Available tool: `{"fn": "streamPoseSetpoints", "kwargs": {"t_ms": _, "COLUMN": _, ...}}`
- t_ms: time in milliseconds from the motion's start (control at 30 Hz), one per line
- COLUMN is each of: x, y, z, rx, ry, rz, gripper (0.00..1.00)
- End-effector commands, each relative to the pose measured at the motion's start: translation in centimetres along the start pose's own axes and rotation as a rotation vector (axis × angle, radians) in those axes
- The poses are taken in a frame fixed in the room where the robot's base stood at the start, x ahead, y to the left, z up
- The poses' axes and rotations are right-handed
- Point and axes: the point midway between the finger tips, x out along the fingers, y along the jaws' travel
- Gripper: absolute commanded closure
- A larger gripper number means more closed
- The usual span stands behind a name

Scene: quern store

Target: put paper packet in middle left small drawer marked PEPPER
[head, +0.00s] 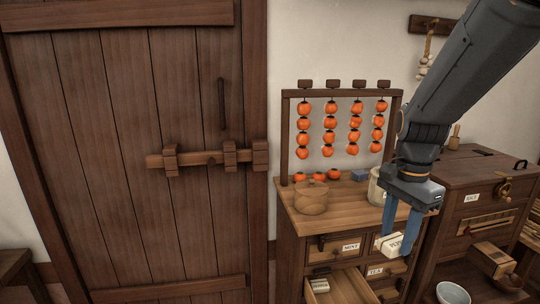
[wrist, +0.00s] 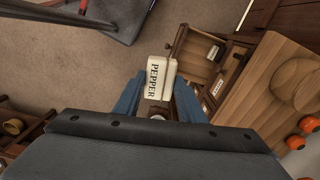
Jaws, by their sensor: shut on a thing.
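A white paper packet (head: 396,246) is held between the blue fingers of my gripper (head: 403,226), which is shut on it. In the wrist view the packet (wrist: 160,72) reads PEPPER, between the fingertips (wrist: 158,92). It hangs in the air in front of the small drawer cabinet, apart from it. An open drawer (head: 345,289) is pulled out below the drawer marked MINT (head: 351,246), on the left side. The open drawer's front label cannot be read. It also shows in the wrist view (wrist: 197,70), right of the packet.
A drawer marked TEA (head: 376,271) is right of the open one. The wooden top (head: 340,218) holds a lidded round box (head: 311,198) and a rack of orange fruit (head: 341,130). A cabinet marked RICE (head: 471,198) and a white bowl (head: 453,293) stand right.

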Motion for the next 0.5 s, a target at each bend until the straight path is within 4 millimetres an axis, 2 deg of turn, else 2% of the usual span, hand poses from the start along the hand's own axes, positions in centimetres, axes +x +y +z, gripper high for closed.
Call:
{"fn": "streamPoseSetpoints", "kwargs": {"t_ms": 267, "x": 3.3, "y": -1.8, "z": 0.2, "rx": -0.15, "ry": -0.001, "rz": 0.003, "gripper": 0.85}}
{"fn": "streamPoseSetpoints", "kwargs": {"t_ms": 367, "x": 4.9, "y": -2.6, "z": 0.4, "rx": -0.225, "ry": -0.002, "rz": 0.003, "gripper": 0.85}}
{"fn": "streamPoseSetpoints", "kwargs": {"t_ms": 500, "x": 8.1, "y": -3.9, "z": 0.9, "rx": -0.364, "ry": -0.003, "rz": 0.005, "gripper": 0.85}}
